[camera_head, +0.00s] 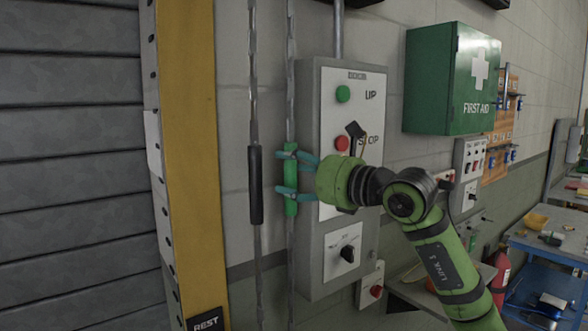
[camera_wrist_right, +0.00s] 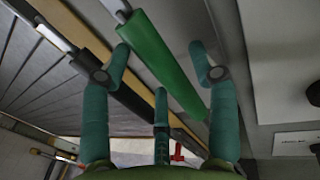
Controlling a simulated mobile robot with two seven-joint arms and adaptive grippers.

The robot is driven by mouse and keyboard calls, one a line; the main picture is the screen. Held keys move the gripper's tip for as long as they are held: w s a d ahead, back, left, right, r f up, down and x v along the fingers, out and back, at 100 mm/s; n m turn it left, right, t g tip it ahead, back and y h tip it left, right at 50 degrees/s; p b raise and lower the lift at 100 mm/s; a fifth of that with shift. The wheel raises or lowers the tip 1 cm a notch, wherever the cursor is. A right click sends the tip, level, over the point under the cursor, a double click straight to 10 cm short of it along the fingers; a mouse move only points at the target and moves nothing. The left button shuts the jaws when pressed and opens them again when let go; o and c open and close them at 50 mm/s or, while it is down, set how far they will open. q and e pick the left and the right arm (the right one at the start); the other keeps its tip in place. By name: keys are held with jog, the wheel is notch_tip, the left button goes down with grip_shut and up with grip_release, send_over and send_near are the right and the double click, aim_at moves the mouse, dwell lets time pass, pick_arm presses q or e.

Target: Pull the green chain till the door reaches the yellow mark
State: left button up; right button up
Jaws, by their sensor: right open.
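The green chain grip (camera_head: 291,180) hangs upright on the right-hand chain, in front of the wall and left of the control box. My right gripper (camera_head: 284,173) is open, with its teal fingers at the green grip. In the right wrist view, the green grip (camera_wrist_right: 165,62) runs slanted across the space between the spread fingers (camera_wrist_right: 160,70); I cannot tell whether they touch it. The grey slatted door (camera_head: 70,160) fills the left side; its lower edge is out of the head view. I cannot make out a separate yellow mark. My left gripper is not in view.
A black grip (camera_head: 256,185) hangs on a parallel chain close to the left. A yellow post (camera_head: 188,150) with a REST sign (camera_head: 206,321) borders the door. The control box (camera_head: 309,240) stands close behind my right gripper. A blue workbench (camera_head: 550,252) is at the right.

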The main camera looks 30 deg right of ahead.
aim_at(293, 279)
grip_shut()
notch_tip(293, 279, down, 22)
jog(key=b, duration=2.1)
jog(key=shift+f, duration=0.2)
grip_release()
jog(key=shift+r, duration=0.1)
jog(key=v, duration=1.2)
